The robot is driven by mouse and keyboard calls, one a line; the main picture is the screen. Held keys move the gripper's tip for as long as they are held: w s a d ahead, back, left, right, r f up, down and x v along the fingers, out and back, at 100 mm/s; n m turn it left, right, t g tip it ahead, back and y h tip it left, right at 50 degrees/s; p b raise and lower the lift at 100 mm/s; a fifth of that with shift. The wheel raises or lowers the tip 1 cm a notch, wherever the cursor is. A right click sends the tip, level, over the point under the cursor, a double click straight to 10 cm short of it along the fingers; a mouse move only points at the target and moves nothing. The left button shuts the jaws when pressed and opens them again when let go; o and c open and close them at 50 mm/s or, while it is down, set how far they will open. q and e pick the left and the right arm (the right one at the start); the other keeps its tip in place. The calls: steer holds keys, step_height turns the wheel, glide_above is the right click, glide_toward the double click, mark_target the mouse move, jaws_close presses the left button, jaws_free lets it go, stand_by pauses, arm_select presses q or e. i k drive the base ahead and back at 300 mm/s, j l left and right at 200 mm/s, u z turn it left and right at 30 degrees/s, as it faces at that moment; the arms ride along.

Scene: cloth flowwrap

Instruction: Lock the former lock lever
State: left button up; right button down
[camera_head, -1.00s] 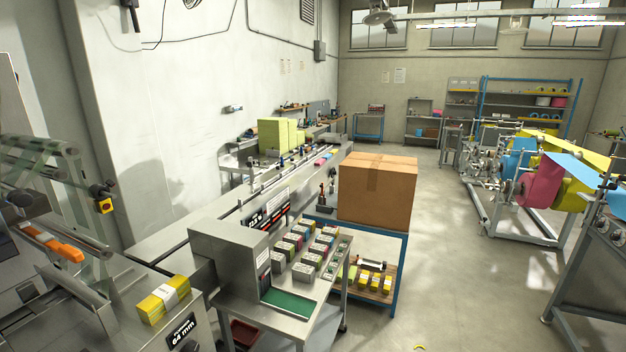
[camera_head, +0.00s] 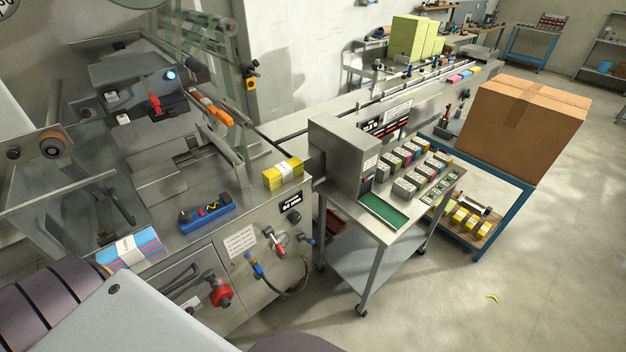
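A steel wrapping machine (camera_head: 165,170) fills the left of the view. A small red lever (camera_head: 155,104) stands on a dark block at its upper left, near a lit blue button (camera_head: 171,75). An orange handle (camera_head: 212,107) lies slanted on the machine behind. A red-handled lever (camera_head: 269,238) and a red knob (camera_head: 221,297) are on the front panel. I cannot tell which of these is the former lock lever, or whether it is locked. Neither of my grippers is in view. Part of my own body covers the bottom left corner.
A yellow pack (camera_head: 283,174), a blue tool-like item (camera_head: 206,213) and a blue-pink pack (camera_head: 131,249) lie on the machine. A wheeled table (camera_head: 345,217) with several small packs stands right of it. A large carton (camera_head: 525,115) is farther right.

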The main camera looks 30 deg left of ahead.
mark_target(278, 246)
steer(key=i+j+u, duration=0.1)
steer(key=u, duration=1.15)
steer(key=i+j, duration=0.05)
